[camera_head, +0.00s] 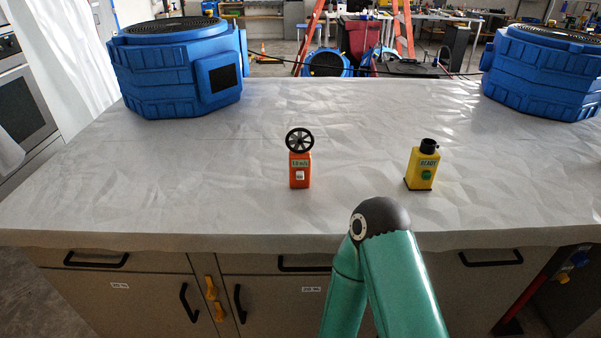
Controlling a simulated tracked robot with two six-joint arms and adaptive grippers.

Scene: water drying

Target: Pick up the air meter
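The air meter (300,170) is an orange handheld device with a black fan wheel on top and a small display that seems to show a speed in m/s. It stands upright on the grey countertop (200,205), left of centre and near the front edge. Neither of my grippers is in view. A teal arm link of mine with a dark rounded joint rises in front of the counter, to the right of and nearer than the air meter, apart from it.
A yellow device (422,168) marked READY stands right of the air meter. Large blue machines stand at the back left (175,70) and back right (545,75). The countertop between them is mostly clear. Drawers with black handles (96,260) form the counter's front.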

